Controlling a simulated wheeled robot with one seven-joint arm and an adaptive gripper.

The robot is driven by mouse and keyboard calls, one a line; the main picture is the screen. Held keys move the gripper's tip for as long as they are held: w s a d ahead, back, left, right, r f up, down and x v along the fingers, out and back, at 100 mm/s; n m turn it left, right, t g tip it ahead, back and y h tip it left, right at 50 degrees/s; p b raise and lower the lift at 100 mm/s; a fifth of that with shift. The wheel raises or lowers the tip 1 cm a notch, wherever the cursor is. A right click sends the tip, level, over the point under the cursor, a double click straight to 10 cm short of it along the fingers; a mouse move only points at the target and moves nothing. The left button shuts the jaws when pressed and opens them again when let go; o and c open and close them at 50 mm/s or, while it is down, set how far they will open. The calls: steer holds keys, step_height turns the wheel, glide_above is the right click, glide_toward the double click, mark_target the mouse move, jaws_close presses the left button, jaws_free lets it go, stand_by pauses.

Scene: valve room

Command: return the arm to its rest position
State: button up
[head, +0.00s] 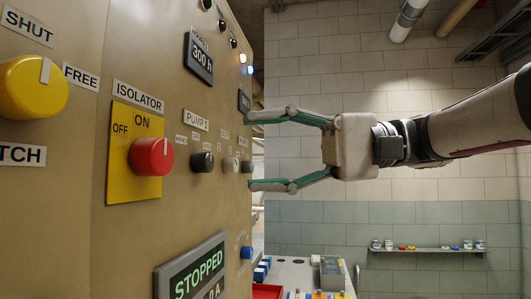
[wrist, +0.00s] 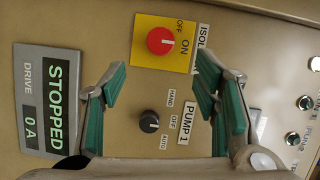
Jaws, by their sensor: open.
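My gripper (head: 258,151) is at the end of my arm, which reaches in from the right in the head view. Its two green-padded fingers are spread wide and empty, pointing at the beige control panel (head: 90,235). In the wrist view my gripper (wrist: 165,100) frames the black PUMP 1 selector knob (wrist: 149,121), which shows between the fingers. The fingers look apart from the knob; the exact gap to the panel is hard to tell. The red isolator knob (head: 151,157) on its yellow plate is left of the gripper in the head view, its white mark near ON.
A yellow knob (head: 33,86) is at the upper left of the panel. A display (head: 192,272) reads STOPPED, 0 A. A shelf (head: 425,250) with small items hangs on the back wall. A bench (head: 298,275) with boxes stands below the gripper. Pipes run overhead at the upper right.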

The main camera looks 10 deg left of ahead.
steer(key=shift+w+d, duration=0.15)
steer(key=shift+d, duration=0.25)
steer(key=s+d+f+m+t+h+p, duration=0.1)
steer(key=s+d+f+m+t+h, duration=0.25)
steer(key=f, duration=0.65)
steer(key=s+d+f+m+t+h, duration=0.25)
steer(key=s+d+f+h, duration=0.2)
steer(key=f, duration=0.65)
steer(key=s+d+f+t+h, duration=0.1)
steer(key=s+d+f+h, duration=0.1)
steer(key=d+f+h, duration=0.2)
steer(key=s+d+f+n+t+h, duration=0.1)
steer(key=s+d+f+t+h, duration=0.1)
steer(key=d+f+h, duration=0.2)
steer(key=d+f, duration=0.3)
steer(key=d, duration=0.3)
steer(key=shift+s+d+f+t+p, duration=0.3)
steer(key=shift+s+d+f+p, duration=0.05)
steer(key=shift+s+d+p, duration=0.05)
